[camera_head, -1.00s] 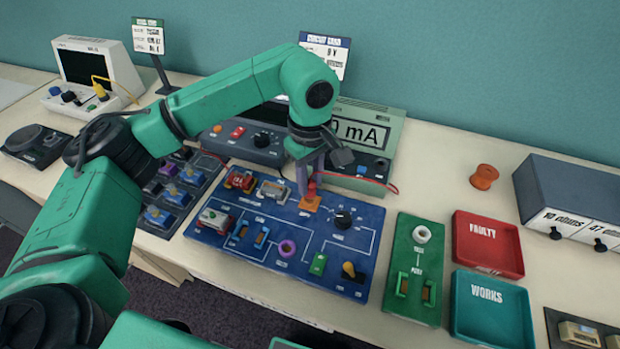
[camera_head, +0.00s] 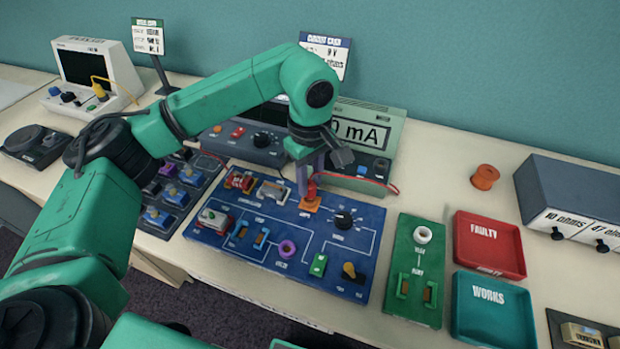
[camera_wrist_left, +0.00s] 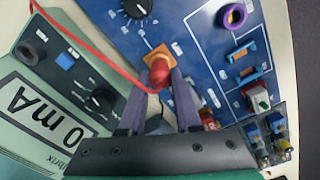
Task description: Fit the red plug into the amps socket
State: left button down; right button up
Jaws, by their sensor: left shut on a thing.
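The red plug (camera_head: 311,188) is held upright between the fingers of my left gripper (camera_head: 310,182). Its lower end meets the orange amps socket (camera_head: 309,205) on the blue circuit board (camera_head: 225,246). In the left wrist view the red plug (camera_wrist_left: 160,74) shows beyond the two purple fingers of my left gripper (camera_wrist_left: 160,95), lined up over the orange socket (camera_wrist_left: 159,53). I cannot tell how deep the plug sits. A red lead (camera_wrist_left: 75,42) runs from the plug. My right gripper is not in view.
The mA meter (camera_head: 365,130) stands behind the board. A green test board (camera_head: 418,250), a red faulty tray (camera_head: 490,262) and a teal works tray (camera_head: 492,330) lie to the right. An orange spool (camera_head: 485,177) stands on bare table.

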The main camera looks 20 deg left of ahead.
pick_arm(q)
jog(key=shift+f+b, duration=0.7)
jog(key=shift+f, duration=0.15)
dwell(0.5)
jog(key=shift+c, duration=0.2)
grip_release()
jog(key=shift+r+p, duration=2.5)
jog(key=shift+r, duration=1.55)
